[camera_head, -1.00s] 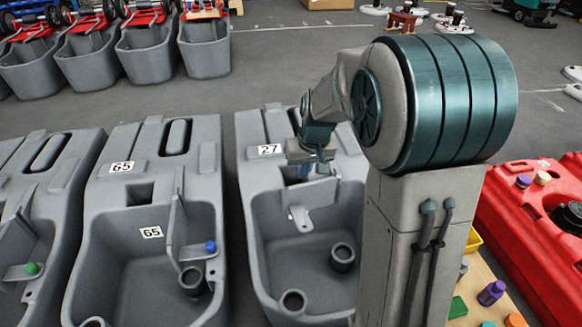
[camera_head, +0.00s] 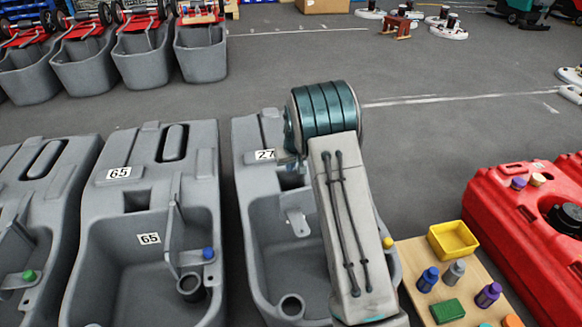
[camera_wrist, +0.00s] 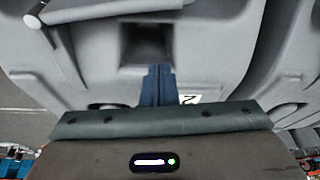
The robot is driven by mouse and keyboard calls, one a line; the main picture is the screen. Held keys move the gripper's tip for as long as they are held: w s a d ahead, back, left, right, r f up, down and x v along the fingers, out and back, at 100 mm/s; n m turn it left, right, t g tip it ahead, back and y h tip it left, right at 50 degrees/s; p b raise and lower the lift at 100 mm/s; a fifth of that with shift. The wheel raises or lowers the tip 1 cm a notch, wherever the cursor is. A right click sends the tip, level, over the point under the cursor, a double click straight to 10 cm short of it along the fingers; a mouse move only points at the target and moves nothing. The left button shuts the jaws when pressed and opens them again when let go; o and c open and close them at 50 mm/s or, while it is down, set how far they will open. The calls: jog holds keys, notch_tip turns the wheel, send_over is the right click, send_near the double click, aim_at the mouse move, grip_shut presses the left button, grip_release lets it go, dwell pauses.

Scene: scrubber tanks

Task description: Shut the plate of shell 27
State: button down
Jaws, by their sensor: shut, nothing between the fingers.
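Shell 27 (camera_head: 252,200) is the grey tank in the middle of the head view, with the label 27 (camera_head: 265,155) on its top. A grey bracket with a holed tab (camera_head: 298,222) shows inside its basin. My arm hides the right part of the shell, so I cannot tell the plate's full position. A rectangular recess (camera_wrist: 147,43) lies just beyond the fingertips; contact cannot be told.
Shell 65 (camera_head: 90,225) stands close on the left, with an upright divider and a blue cap (camera_head: 208,253). At the right are a wooden board (camera_head: 410,258) with bottles and a yellow bin (camera_head: 453,240), then a red tank (camera_head: 500,205).

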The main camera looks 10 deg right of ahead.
notch_tip(320, 180, down, 6)
jog(key=s+b, duration=0.2)
jog(key=shift+b, duration=0.35)
jog(key=shift+d, duration=0.1)
